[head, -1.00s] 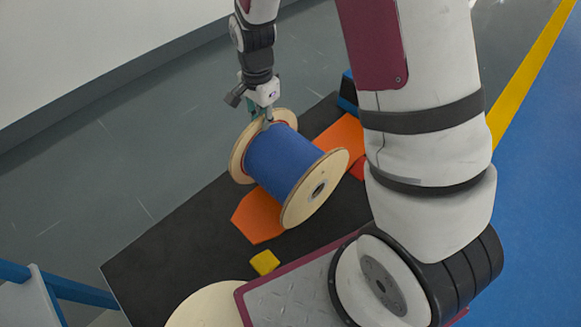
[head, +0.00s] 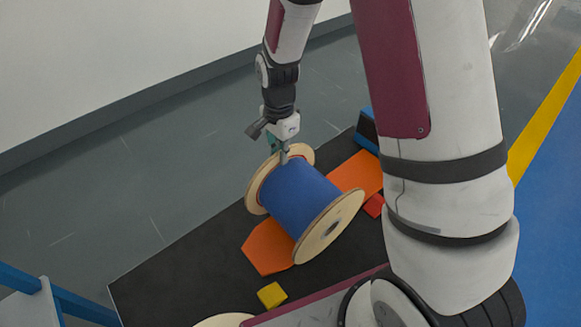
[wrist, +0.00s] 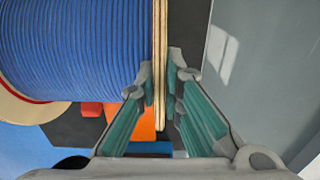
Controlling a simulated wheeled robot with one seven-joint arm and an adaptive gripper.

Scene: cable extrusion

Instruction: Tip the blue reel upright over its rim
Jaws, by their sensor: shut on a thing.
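The blue reel (head: 300,195) lies on its side on an orange piece (head: 268,248), its axle running from upper left to lower right in the head view. Its plywood flanges stand at the two ends, the near one (head: 331,227) facing the camera with a dark centre hole. My gripper (head: 284,156) is at the top of the far flange (head: 256,187). In the wrist view, my gripper's fingers (wrist: 162,78) sit on either side of that flange's rim (wrist: 160,40), shut on it. The blue winding (wrist: 75,45) is to the left of the fingers. The reel's underside is hidden.
A black mat (head: 190,270) lies under everything. A yellow block (head: 271,295) and a red block (head: 374,205) are near the reel. A blue object (head: 366,128) stands behind right. Grey floor beyond the mat is clear up to a white wall.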

